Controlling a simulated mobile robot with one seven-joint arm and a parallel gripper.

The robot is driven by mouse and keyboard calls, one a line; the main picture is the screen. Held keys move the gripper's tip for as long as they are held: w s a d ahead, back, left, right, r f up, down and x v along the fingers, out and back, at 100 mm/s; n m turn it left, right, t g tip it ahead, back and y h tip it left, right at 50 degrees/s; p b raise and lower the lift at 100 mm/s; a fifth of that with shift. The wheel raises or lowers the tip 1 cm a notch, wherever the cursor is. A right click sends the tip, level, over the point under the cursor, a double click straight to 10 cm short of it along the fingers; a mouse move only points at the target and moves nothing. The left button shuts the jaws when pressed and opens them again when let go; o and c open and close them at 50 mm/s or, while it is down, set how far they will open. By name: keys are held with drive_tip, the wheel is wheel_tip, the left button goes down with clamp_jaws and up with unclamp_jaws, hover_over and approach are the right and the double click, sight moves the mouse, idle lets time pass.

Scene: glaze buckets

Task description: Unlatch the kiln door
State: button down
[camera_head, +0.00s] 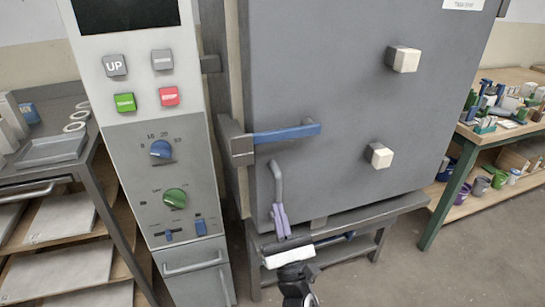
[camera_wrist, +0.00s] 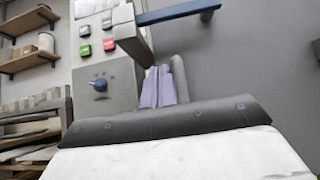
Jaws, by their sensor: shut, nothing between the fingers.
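The kiln door (camera_head: 330,95) is a large grey panel, and it appears closed in the head view. A blue latch lever (camera_head: 287,133) lies nearly level across its left edge, on a grey latch block (camera_head: 237,146). The lever (camera_wrist: 178,12) and block (camera_wrist: 131,38) also show at the top of the wrist view. A grey bent pull handle (camera_head: 277,182) stands below the lever. My gripper (camera_head: 280,210), with purple fingers, is shut and empty below the lever, at the handle's lower end. In the wrist view the fingers (camera_wrist: 160,86) are beside the handle (camera_wrist: 180,80); contact is unclear.
A control panel (camera_head: 150,125) with buttons and knobs stands left of the kiln. A rack with shelves (camera_head: 62,215) is further left. A workbench (camera_head: 470,140) with pots is at the right. Two pale blocks (camera_head: 404,59) (camera_head: 380,155) stick out from the door.

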sight(278, 135)
drive_tip(key=shift+r, duration=0.15)
drive_tip(key=p+x, duration=0.2)
drive_tip(key=x, duration=0.2)
drive_tip(key=s+r+p+x, duration=0.1)
drive_tip(key=p+x, duration=0.2)
drive_tip(key=x, duration=0.1)
drive_tip(key=s+r+p+x, duration=0.1)
drive_tip(key=p+x, duration=0.2)
drive_tip(key=x, duration=0.1)
drive_tip(key=shift+w+d+r, duration=0.2)
drive_tip(key=shift+w+r, duration=0.05)
drive_tip(key=shift+w, duration=0.05)
drive_tip(key=shift+w+m+h, duration=0.1)
drive_tip(key=shift+m+h, duration=0.2)
drive_tip(key=shift+m, duration=0.1)
